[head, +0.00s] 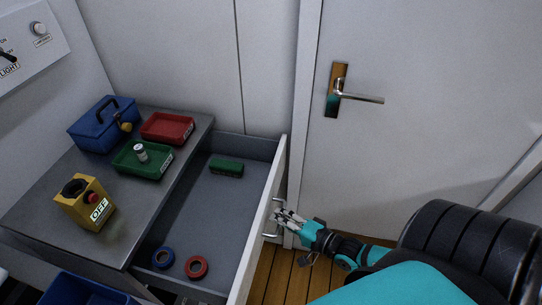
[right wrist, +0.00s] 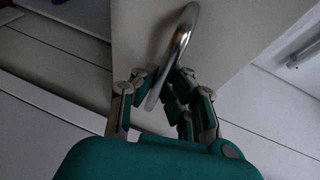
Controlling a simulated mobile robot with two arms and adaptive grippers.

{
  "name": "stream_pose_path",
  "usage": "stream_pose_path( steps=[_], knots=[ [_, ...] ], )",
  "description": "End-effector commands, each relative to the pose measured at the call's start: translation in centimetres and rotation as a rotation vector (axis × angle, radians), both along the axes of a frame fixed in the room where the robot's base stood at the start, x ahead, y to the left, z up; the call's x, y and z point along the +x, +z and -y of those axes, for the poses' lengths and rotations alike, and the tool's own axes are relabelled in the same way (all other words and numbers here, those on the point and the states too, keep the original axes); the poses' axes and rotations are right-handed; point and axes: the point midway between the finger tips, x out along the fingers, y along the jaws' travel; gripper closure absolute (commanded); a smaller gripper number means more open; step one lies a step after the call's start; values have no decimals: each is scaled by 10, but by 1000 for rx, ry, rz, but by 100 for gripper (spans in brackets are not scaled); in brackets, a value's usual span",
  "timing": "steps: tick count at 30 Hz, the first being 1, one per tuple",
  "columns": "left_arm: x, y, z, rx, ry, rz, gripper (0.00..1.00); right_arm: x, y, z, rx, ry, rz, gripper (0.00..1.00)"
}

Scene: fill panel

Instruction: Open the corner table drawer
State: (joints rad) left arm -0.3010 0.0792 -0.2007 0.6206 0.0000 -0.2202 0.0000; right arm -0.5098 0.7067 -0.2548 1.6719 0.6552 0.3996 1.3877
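The grey corner table (head: 50,205) stands at the left. Its drawer (head: 205,205) is pulled far out, with its inside showing. The drawer's white front (head: 262,215) faces right and carries a metal handle (head: 270,234). My right gripper (head: 282,217) is at this handle, outside the drawer. In the right wrist view the curved handle (right wrist: 181,40) passes between the fingers of my right gripper (right wrist: 160,88), which appear closed around it. My left gripper is not in view.
The drawer holds a green block (head: 226,168), a blue ring (head: 163,258) and a red ring (head: 197,267). On the table are a blue toolbox (head: 92,130), red tray (head: 167,128), green tray (head: 135,165) and yellow switch box (head: 82,208). A closed door (head: 430,50) stands behind.

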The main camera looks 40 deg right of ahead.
Motion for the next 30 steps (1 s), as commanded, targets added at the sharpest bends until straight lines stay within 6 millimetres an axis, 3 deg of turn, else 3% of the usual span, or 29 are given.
stream_pose_path(
  steps=[13, 21, 30],
  knots=[
    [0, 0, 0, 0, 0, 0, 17, -5, -3, 2, 3, 0, -10, 100],
    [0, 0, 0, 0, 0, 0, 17, -4, -2, 2, 2, 0, -6, 66],
    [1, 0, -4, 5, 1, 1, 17, -6, -1, 3, 0, 1, -3, 66]
  ],
)
